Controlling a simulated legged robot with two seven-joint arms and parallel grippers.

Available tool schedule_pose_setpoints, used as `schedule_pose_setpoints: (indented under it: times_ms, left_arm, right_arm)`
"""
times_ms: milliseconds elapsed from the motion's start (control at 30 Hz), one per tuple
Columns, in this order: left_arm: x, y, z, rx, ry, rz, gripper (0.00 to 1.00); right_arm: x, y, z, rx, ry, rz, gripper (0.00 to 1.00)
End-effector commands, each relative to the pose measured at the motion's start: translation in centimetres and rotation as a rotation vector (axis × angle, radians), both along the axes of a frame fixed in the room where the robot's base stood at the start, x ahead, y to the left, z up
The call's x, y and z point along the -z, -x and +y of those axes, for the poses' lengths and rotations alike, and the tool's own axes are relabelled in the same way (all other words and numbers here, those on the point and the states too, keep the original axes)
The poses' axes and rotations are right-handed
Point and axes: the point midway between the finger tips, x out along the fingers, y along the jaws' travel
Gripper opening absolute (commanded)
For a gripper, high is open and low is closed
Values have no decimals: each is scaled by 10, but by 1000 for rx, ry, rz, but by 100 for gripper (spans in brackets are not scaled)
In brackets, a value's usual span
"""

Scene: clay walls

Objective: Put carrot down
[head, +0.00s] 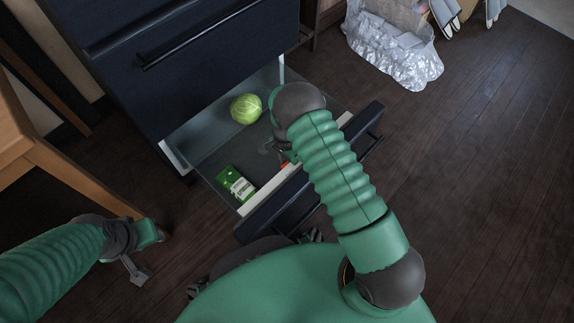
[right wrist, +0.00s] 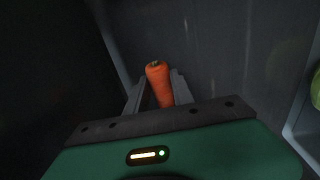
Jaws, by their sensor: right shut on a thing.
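The orange carrot (right wrist: 158,84) is held between the two fingers of my right gripper (right wrist: 156,78), its stem end pointing away from the palm. In the head view my right gripper (head: 285,154) reaches down into the open drawer (head: 218,152), mostly hidden by my own arm. Only a small orange bit of the carrot (head: 284,164) shows there, near the drawer's front. Whether the carrot touches the drawer floor I cannot tell. My left gripper (head: 148,257) is low on the left above the floor, its fingers apart and empty.
A green cabbage (head: 246,109) lies at the back of the drawer, and a green-and-white carton (head: 236,183) lies at its front left. The dark cabinet (head: 185,75) stands behind. A wooden table (head: 50,160) is at left, a crumpled silvery bag (head: 395,50) at upper right. The right floor is clear.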

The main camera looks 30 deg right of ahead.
Motion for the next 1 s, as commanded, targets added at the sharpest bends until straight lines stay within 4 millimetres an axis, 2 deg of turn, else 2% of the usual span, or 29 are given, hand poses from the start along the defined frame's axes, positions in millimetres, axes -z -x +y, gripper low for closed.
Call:
schedule_pose_setpoints:
  times_ms: [100,567,600,733,767,1000]
  left_arm:
    - [-2,0,0,0,0,-1,36]
    - [3,0,0,0,0,-1,36]
    - [3,0,0,0,0,-1,36]
    - [3,0,0,0,0,-1,36]
    - [3,0,0,0,0,-1,36]
    - [3,0,0,0,0,-1,36]
  right_arm:
    - [-2,0,0,0,0,-1,0]
    - [10,0,0,0,0,0,0]
    - [10,0,0,0,0,0,30]
    - [10,0,0,0,0,0,47]
    - [10,0,0,0,0,0,50]
    - [10,0,0,0,-1,0,50]
